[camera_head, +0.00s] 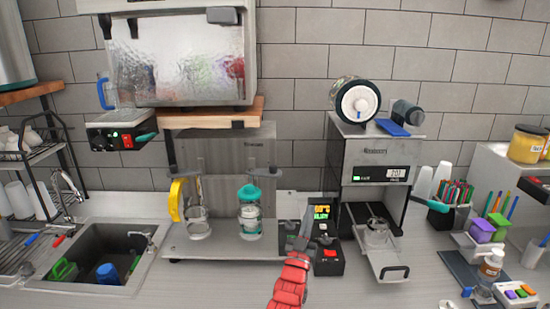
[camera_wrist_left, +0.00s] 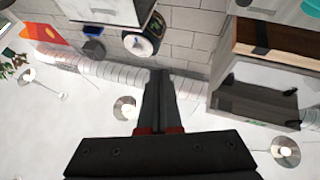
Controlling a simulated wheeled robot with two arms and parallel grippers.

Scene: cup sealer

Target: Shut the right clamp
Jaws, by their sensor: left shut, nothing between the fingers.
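A metal press-like stand (camera_head: 225,247) has a grey back plate (camera_head: 243,160) and a flat base. On its base stand a clear glass jar with a yellow handle (camera_head: 176,200), at left, and a teal-topped container (camera_head: 250,212), at right. I cannot clearly make out which part is the right clamp. My left gripper (camera_head: 303,232) is shut and empty, just right of the stand's base and beside a small black control box (camera_head: 327,257). Its shut fingers also show in the left wrist view (camera_wrist_left: 160,90). My right gripper is not in view.
A sink (camera_head: 100,250) lies at left. Pens and small boxes crowd the far right.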

